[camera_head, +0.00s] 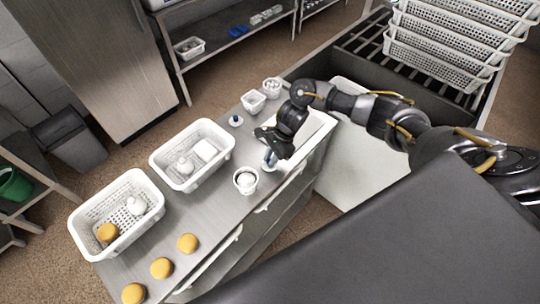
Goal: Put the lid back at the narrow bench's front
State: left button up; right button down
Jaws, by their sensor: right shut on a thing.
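My right gripper (268,150) reaches in from the right and is over the right part of the narrow grey bench (215,215). It is shut on a small pale thing with blue on it (270,161), which seems to be the lid; the fingers hide part of it. I cannot tell whether it touches the bench. A white cup (246,182) with a pale round content stands just in front and left of the gripper. My left gripper is not in view.
Two white perforated baskets (76,222) (159,170) hold white items; the left one also holds an orange round thing. Several orange rounds (187,243) lie along the front edge. Small white containers (253,101) stand at the back. Stacked baskets (432,65) stand at upper right.

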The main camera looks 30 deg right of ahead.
jog(key=shift+f, duration=0.1)
jog(key=shift+f+b, duration=0.15)
jog(key=shift+b, duration=0.15)
jog(key=c, duration=1.3)
grip_release()
